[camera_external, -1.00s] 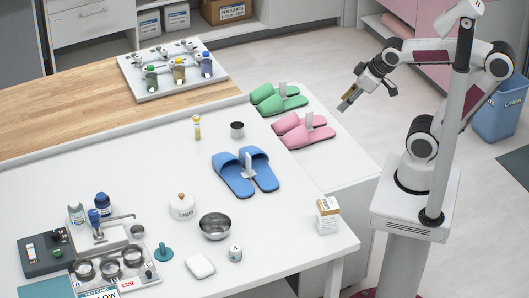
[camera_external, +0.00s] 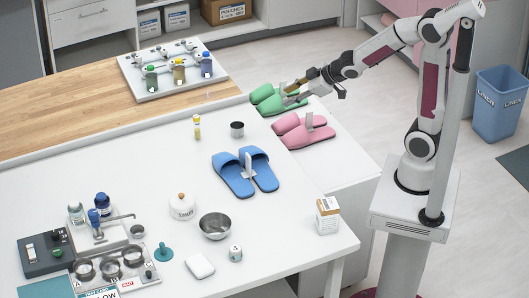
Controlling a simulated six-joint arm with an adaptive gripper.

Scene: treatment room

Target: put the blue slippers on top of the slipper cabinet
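The pair of blue slippers (camera_external: 246,172) lies on the white table, with a pale upright clip or tab between the two. The white slipper cabinet (camera_external: 338,155) stands against the table's right side. On its top are the green slippers (camera_external: 268,95) at the back and the pink slippers (camera_external: 297,132) in front of them. My gripper (camera_external: 289,90) is over the right part of the green slippers, well behind the blue pair. It covers part of the green pair. It is too small to tell whether its fingers are open or touch anything.
Near the blue slippers stand a small metal cup (camera_external: 237,129), a yellow-capped vial (camera_external: 197,128), a metal bowl (camera_external: 215,226) and a lidded white jar (camera_external: 182,206). A small box (camera_external: 327,215) stands at the table's right edge. The cabinet top in front of the pink slippers is clear.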

